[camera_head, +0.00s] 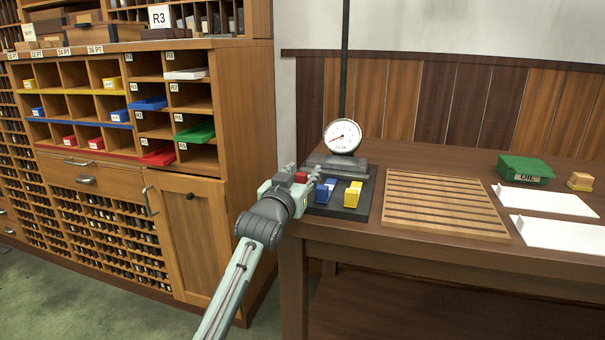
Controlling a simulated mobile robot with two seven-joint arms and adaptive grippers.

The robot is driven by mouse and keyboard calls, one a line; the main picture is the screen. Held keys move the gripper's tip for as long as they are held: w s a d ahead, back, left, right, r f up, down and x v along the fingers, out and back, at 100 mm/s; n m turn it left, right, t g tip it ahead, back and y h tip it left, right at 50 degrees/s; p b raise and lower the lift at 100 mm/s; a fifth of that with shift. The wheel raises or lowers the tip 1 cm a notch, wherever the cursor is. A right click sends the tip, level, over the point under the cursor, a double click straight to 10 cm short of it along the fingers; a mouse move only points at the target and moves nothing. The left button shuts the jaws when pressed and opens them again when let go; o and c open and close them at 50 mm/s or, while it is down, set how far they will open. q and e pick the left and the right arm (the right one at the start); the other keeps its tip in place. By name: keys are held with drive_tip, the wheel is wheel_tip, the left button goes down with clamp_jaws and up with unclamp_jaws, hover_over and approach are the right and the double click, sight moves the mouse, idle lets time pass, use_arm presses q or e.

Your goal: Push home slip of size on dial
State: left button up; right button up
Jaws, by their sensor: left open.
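A round white dial (343,136) with a red needle stands on a dark base at the back left of the brown table; its figures are too small to read. In front of it, a dark mat (335,212) holds blue slips (326,189) and yellow slips (353,193). A red piece (301,177) shows by my left gripper (309,188). The gripper is open at the mat's left edge, left of the blue slips. Its fingers partly hide this area, and I cannot tell whether it touches the red piece. My right gripper is out of view.
A wooden cabinet (204,239) at left has pigeonholes with coloured slips and trays, including a green tray (195,132). Right of the mat are a slatted wooden rack (440,203), a green OIL box (525,168), white plates (553,232) and a small tan block (580,181).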

use_arm(q)
drive_tip(key=shift+s+a+f, duration=0.1)
drive_tip(key=shift+s, duration=0.2)
drive_tip(key=v, duration=1.1)
drive_tip(key=shift+s, duration=0.2)
